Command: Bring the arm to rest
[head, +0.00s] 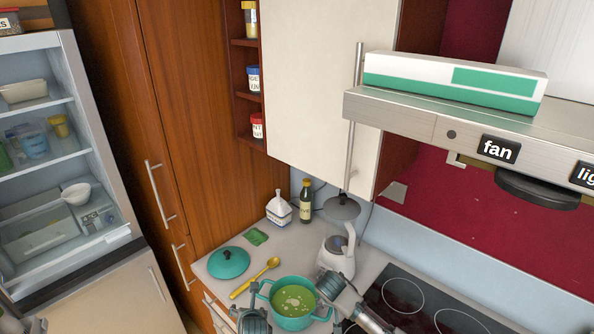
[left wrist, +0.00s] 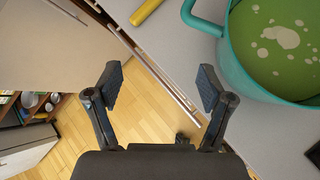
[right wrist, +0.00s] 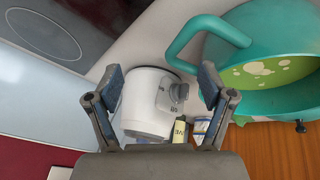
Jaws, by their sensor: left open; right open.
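My left gripper (head: 252,320) is at the front edge of the counter, left of a teal pot (head: 293,319) of green soup. In the left wrist view its fingers (left wrist: 159,87) are open and empty, with the pot (left wrist: 235,65) to their right, apart from them. My right gripper (head: 332,286) is beside the pot's right side in the head view. In the right wrist view its fingers (right wrist: 160,86) are open with nothing held between them. The pot's handle (right wrist: 200,30) arches just above them, not gripped.
A teal lid (head: 228,263) and a yellow spoon (head: 256,277) lie left of the pot. A blender-like appliance (head: 337,258) stands behind my right gripper. The black cooktop (head: 400,295) is at right. An open fridge (head: 60,130) stands far left. A hood (head: 440,125) hangs above.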

